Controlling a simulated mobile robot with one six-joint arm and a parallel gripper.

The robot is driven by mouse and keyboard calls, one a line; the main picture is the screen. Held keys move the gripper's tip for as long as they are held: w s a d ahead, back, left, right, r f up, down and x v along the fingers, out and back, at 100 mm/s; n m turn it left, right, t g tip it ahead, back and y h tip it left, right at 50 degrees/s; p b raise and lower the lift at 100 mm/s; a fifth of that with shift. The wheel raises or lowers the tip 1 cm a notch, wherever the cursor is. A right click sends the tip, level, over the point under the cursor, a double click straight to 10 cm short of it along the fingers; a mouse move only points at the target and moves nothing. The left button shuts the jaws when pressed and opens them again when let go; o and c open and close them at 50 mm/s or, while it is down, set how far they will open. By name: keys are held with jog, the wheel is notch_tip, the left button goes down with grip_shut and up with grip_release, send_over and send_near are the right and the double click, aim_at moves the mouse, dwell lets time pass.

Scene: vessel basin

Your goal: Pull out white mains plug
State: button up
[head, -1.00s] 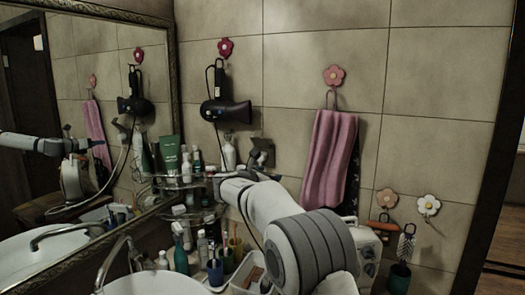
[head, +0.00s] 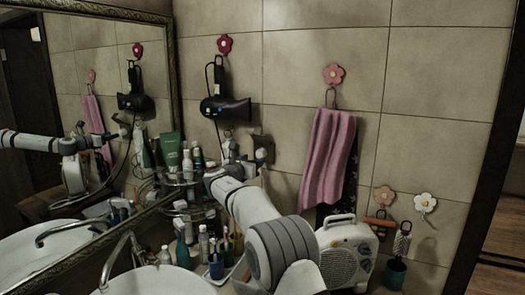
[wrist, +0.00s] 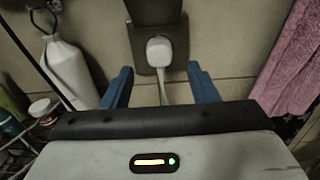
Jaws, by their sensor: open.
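The white mains plug (wrist: 159,50) sits in a dark wall socket (wrist: 150,12) in the wrist view, with its white cord hanging down from it. My gripper (wrist: 161,84) is open, its two blue fingers apart on either side of the cord, just below the plug in the picture. Neither finger touches the plug. In the head view the socket (head: 265,143) is on the tiled wall, and my gripper (head: 245,168) is in front of it, small and partly hard to make out.
A pink towel (wrist: 288,60) hangs to the right of my gripper. A black hair dryer (head: 224,106) hangs above left, and a white fan heater (head: 346,250) stands at lower right. The wall around the socket is bare.

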aim_at(259, 156)
jog(key=p+x, duration=0.3)
jog(key=x, duration=0.1)
jog(key=shift+w+r+p, duration=0.25)
jog(key=shift+p, duration=0.15)
jog(key=shift+w+d+f+p, duration=0.2)
jog(key=shift+w+d+p, duration=0.1)
jog(key=shift+w+p, duration=0.2)
dwell(0.5)
jog(key=shift+a, duration=0.1)
grip_shut()
jog(key=shift+s+a+f+b, duration=0.1)
jog(key=shift+f+b, duration=0.1)
jog(key=shift+b, duration=0.3)
jog(key=shift+s+a+r+b, duration=0.15)
jog(key=shift+s+b, duration=0.2)
jog(key=shift+s, duration=0.15)
jog(key=shift+b+v, duration=2.05)
jog(key=shift+v, duration=0.1)
jog(key=shift+s, duration=0.15)
